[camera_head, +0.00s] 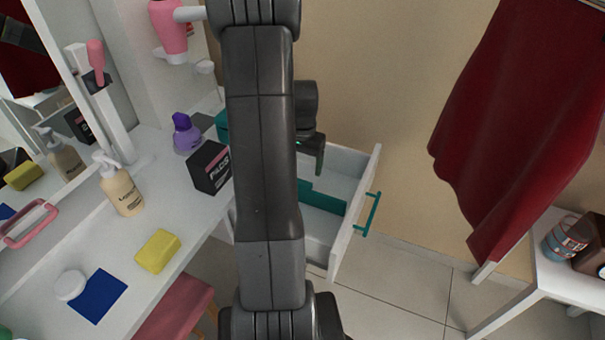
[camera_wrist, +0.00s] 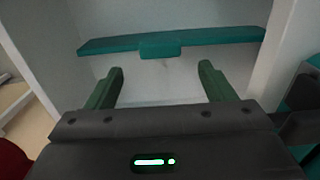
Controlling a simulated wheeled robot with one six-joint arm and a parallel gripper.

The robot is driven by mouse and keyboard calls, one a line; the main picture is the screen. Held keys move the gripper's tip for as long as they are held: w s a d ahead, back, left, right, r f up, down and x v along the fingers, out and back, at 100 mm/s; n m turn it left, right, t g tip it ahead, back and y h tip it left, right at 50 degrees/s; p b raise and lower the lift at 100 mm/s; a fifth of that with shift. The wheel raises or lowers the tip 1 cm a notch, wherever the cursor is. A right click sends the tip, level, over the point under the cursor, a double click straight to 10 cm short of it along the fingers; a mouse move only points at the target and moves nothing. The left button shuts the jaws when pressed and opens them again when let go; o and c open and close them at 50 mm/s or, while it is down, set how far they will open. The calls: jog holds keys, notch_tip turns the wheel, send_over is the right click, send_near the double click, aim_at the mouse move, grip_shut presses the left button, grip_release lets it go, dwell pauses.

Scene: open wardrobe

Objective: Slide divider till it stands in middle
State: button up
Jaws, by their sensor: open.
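The teal divider (camera_head: 325,199) stands inside the open white drawer (camera_head: 336,159), spanning it crosswise, partly hidden behind my arm in the head view. In the wrist view the divider (camera_wrist: 105,45) runs across the upper part of the picture, with a raised teal tab (camera_wrist: 160,48) at its middle. My gripper (camera_wrist: 161,70) is open, its two dark green fingers apart and pointing toward the tab. Nothing is between the fingers. In the head view my gripper (camera_head: 318,158) is over the drawer, and only part of it shows.
The drawer front has a teal handle (camera_head: 368,214). On the white tabletop at left are a black box (camera_head: 211,167), a lotion bottle (camera_head: 121,190), a yellow sponge (camera_head: 158,251) and a purple bottle (camera_head: 186,133). A red cloth (camera_head: 520,110) hangs at right.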

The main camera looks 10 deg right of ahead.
notch_tip(320, 180, up, 7)
jog(key=shift+p, duration=0.3)
jog(key=shift+f, duration=0.15)
notch_tip(320, 180, down, 14)
jog(key=shift+r+b, duration=0.1)
jog(key=shift+b, duration=0.8)
jog(key=shift+w+d, duration=0.15)
jog(key=shift+w, duration=0.1)
jog(key=shift+r, duration=0.1)
